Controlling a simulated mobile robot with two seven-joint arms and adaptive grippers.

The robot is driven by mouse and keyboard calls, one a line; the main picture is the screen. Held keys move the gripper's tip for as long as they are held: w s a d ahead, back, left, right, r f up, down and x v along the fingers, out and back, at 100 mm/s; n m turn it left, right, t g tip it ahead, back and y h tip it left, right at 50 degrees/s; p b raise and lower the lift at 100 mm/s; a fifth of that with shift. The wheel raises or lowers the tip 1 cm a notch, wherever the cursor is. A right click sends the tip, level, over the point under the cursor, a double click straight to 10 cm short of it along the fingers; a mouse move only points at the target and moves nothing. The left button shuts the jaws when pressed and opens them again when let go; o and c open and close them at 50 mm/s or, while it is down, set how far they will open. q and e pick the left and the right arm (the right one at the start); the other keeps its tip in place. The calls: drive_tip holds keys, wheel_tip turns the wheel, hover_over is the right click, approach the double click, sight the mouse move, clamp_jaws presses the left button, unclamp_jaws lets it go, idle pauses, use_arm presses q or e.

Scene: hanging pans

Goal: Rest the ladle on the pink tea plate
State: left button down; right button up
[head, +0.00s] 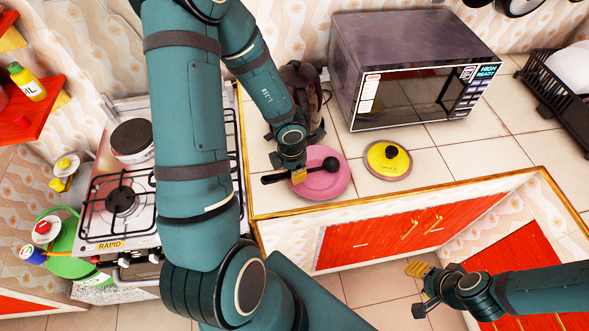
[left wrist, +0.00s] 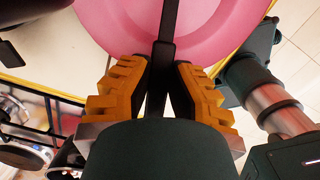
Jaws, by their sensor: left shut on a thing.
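The black ladle (head: 328,166) is over the pink tea plate (head: 335,188) on the tiled counter. Its round bowl end lies over the plate, and its handle reaches left past the plate's rim. My left gripper (head: 298,175) is shut on the ladle's handle near the plate's left edge. In the left wrist view the dark handle (left wrist: 165,35) runs between the yellow fingers, with the pink plate (left wrist: 105,20) behind it. I cannot tell whether the ladle touches the plate. My right gripper (head: 418,289) is empty, fingers apart, in front of the red cabinets.
A yellow-and-grey lid (head: 388,160) lies right of the plate. A microwave (head: 410,70) stands behind, and a dark coffee maker (head: 302,88) is behind my left gripper. A gas stove (head: 122,235) is at left, a black dish rack (head: 553,100) at far right. Bare counter lies right of the lid.

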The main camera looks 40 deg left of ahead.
use_arm(q)
drive_tip(key=shift+f, duration=0.1)
idle(0.3)
drive_tip(key=c, duration=1)
unclamp_jaws()
drive_tip(key=shift+o, duration=0.2)
wheel_tip(320, 180, up, 12)
drive_tip(key=shift+s+a, duration=0.15)
drive_tip(key=shift+s, duration=0.2)
